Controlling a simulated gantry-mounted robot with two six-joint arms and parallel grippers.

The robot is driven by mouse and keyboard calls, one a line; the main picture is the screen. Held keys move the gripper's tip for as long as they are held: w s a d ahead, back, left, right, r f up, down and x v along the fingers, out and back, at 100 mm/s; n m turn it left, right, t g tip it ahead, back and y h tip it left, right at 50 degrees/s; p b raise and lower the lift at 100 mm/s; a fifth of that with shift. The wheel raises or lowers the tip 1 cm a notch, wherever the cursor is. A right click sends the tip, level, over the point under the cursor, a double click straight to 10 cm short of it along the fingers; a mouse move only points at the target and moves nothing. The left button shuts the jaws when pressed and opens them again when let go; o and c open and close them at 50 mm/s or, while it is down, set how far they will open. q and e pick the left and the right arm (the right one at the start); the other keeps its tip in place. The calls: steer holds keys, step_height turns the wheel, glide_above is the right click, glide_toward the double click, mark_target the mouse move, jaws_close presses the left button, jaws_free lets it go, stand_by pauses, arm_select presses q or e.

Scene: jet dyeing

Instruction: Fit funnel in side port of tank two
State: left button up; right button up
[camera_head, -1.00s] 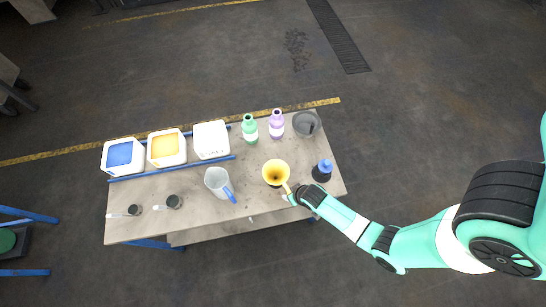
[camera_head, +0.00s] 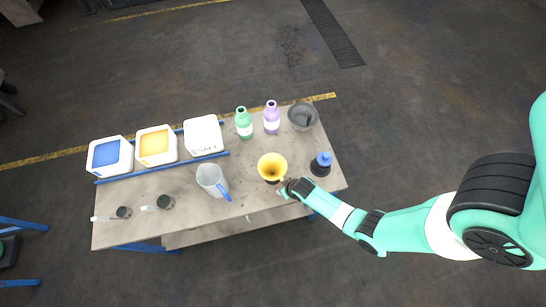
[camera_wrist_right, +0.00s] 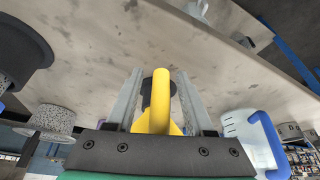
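The yellow funnel (camera_head: 272,162) sits upright near the front right of the bench, with something dark beneath it. My right gripper (camera_head: 283,190) is at its front edge, beside a small yellow handle. In the right wrist view, a yellow part of the funnel (camera_wrist_right: 161,95) stands between the two fingers of my right gripper (camera_wrist_right: 160,92). Gaps show on both sides, so the fingers look open around it. A dark part behind it is half hidden. My left gripper is not in view. I cannot make out tank two or its side port in these frames.
The bench (camera_head: 130,225) also holds a clear jug (camera_head: 211,178), a black pot with a blue top (camera_head: 320,165), green (camera_head: 243,124) and purple (camera_head: 271,118) bottles, a grey bucket (camera_head: 302,117), several white canisters (camera_head: 203,135) and two dark cups. Open floor surrounds it.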

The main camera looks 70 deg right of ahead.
mark_target(276, 176)
jaws_close()
step_height(276, 176, up, 10)
steer(key=p, duration=0.7)
steer(key=shift+r, duration=0.1)
